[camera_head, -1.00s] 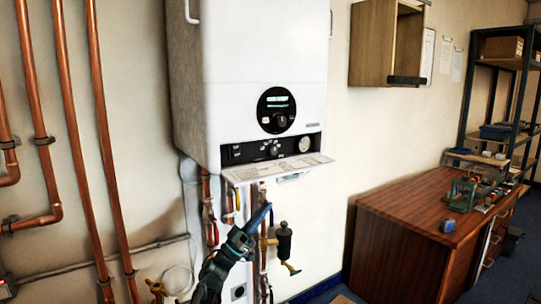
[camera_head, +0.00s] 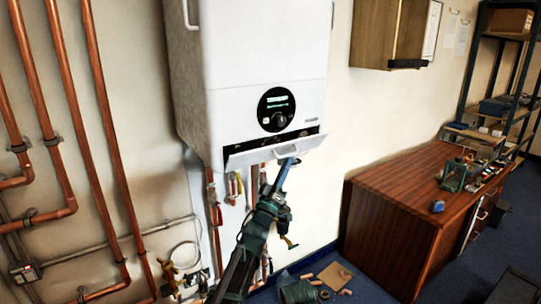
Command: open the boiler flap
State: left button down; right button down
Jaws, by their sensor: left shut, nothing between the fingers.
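The white boiler (camera_head: 250,65) hangs on the wall with a round black dial panel (camera_head: 276,109) on its front. Its flap (camera_head: 250,154) is at the bottom front, partly open and tilted up, with a narrow dark gap above it. The flap hides most of the control strip behind it. A small handle (camera_head: 285,150) is on the flap's outer face. My left gripper (camera_head: 289,163) is shut and empty, its tip just below the handle at the flap's lower front. I cannot tell whether it touches the flap. My right gripper is not in view.
Copper pipes (camera_head: 102,140) run up the wall at left. More pipes and valves hang under the boiler beside my left arm. A wooden desk (camera_head: 400,210) stands at right, below a wall cabinet (camera_head: 385,35). Loose parts and cardboard (camera_head: 335,275) lie on the floor.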

aim_at(278, 147)
pick_arm(q)
jog(key=w+r+n+g+y+p, duration=0.1)
jog(key=r+n+y+p, duration=0.1)
jog(key=n+y+p, duration=0.1)
jog(key=a+r+n+g+y+p, duration=0.1)
jog(key=r+n+y+p, duration=0.1)
jog(key=n+p, duration=0.3)
jog(key=w+a+r+n+y+p, duration=0.1)
jog(key=r+n+y+p, duration=0.2)
jog(key=p, duration=0.5)
jog(key=shift+w+r+n+g+y, duration=0.1)
jog(key=shift+w+n+g+y, duration=0.25)
jog(key=shift+n+y, duration=0.45)
jog(key=shift+g, duration=0.25)
jog(key=s, duration=0.1)
jog(key=s+f, duration=0.1)
jog(key=s+a+f+b, duration=0.1)
jog(key=s, duration=0.1)
jog(key=s+a+f+b, duration=0.1)
jog(key=s, duration=0.8)
jog(key=shift+s+a, duration=0.15)
jog(key=shift+a, duration=0.05)
